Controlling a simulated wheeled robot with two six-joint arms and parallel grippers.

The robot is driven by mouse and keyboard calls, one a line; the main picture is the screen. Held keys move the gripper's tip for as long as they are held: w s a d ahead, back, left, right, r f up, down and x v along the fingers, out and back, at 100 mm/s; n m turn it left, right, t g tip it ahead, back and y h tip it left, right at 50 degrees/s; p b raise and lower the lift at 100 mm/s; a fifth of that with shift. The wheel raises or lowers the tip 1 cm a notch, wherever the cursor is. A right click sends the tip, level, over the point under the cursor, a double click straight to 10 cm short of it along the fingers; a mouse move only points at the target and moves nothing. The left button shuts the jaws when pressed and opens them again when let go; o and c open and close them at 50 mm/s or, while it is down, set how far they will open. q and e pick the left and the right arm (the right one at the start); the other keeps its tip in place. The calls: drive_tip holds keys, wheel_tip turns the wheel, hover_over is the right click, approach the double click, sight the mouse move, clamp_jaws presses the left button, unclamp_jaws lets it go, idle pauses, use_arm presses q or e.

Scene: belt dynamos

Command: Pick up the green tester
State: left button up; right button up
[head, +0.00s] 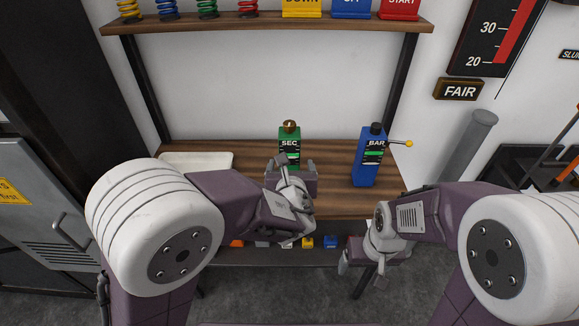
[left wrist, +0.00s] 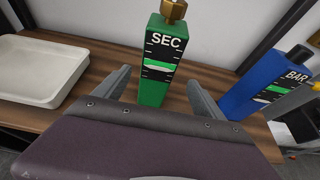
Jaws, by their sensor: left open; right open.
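The green tester (head: 289,138), labelled SEC with a brass knob on top, stands upright on the wooden bench. My left gripper (head: 289,168) is open in front of it. In the left wrist view the green tester (left wrist: 160,62) stands between and just beyond the two spread fingers of my left gripper (left wrist: 157,85); I cannot tell whether they touch it. Its lower part is hidden by my gripper. My right gripper (head: 362,276) is open and empty, low in front of the bench's edge.
A blue tester (head: 366,165) labelled BAR, with a side lever, stands to the right; it also shows in the left wrist view (left wrist: 258,88). A white tray (head: 196,160) lies at left. A shelf (head: 265,22) with springs and signs is above. Small coloured blocks sit below the bench top.

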sight(290, 157)
use_arm(q)
drive_tip(key=x, duration=0.8)
drive_tip(key=shift+w+a+f, duration=0.2)
drive_tip(key=shift+w+f, duration=0.05)
drive_tip(key=shift+f, duration=0.25)
drive_tip(key=shift+s+r, duration=0.1)
drive_tip(key=shift+c, duration=0.3)
clamp_jaws()
drive_tip(key=shift+r, duration=0.1)
